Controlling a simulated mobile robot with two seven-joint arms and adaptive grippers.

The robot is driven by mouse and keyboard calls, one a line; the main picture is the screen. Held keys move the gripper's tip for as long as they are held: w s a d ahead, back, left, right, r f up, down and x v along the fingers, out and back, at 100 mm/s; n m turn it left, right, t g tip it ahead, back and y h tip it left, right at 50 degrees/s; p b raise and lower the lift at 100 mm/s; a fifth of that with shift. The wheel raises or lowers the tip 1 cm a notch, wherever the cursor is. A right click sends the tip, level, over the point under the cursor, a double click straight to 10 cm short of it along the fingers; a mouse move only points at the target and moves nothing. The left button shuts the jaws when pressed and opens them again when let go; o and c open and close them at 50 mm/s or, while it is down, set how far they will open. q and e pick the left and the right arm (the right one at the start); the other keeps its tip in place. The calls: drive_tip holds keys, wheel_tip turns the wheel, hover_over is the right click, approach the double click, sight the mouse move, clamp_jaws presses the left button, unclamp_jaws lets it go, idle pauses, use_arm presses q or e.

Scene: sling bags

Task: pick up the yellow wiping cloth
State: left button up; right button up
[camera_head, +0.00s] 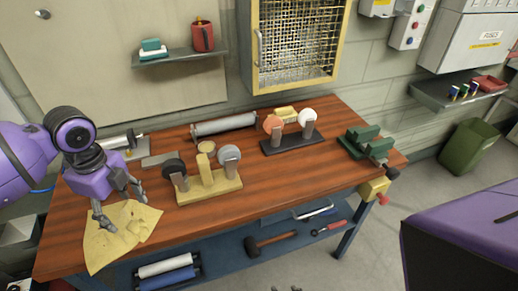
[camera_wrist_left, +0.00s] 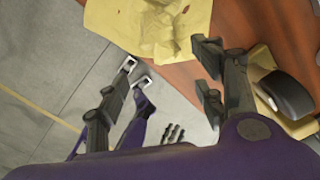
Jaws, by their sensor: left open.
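The yellow wiping cloth (camera_head: 112,246) lies crumpled on the left front of the wooden workbench (camera_head: 262,177), partly over its front edge. In the left wrist view the cloth (camera_wrist_left: 130,18) shows at the top, just beyond the fingers. My left gripper (camera_head: 122,208) is open above the cloth, with its fingers apart and nothing between them. I cannot tell if a fingertip touches the cloth. The left wrist view shows the open fingers (camera_wrist_left: 168,68) on both sides of a view of the floor and bench edge. My right gripper is not in view.
A yellow stand (camera_head: 210,190) with round pieces is right of the cloth. A dark stand (camera_head: 290,142), a grey roller (camera_head: 224,125) and a green vise (camera_head: 364,142) stand farther back and right. The lower blue shelf holds a mallet (camera_head: 270,242) and rolls (camera_head: 166,268).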

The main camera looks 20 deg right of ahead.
use_arm(q)
drive_tip(key=m+b, duration=0.1)
drive_tip(key=b, duration=0.2)
hover_over(140, 236)
wheel_tip(140, 236, down, 8)
drive_tip(key=shift+r, duration=0.25)
drive_tip(key=shift+f, duration=1.15)
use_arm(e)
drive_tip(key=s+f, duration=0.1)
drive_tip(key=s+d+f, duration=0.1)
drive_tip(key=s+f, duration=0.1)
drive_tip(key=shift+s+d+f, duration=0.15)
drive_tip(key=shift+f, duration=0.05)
use_arm(q)
drive_tip(key=shift+f, duration=0.1)
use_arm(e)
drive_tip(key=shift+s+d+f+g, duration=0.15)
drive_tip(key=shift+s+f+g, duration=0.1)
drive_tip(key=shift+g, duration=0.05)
use_arm(q)
drive_tip(key=shift+f, duration=0.1)
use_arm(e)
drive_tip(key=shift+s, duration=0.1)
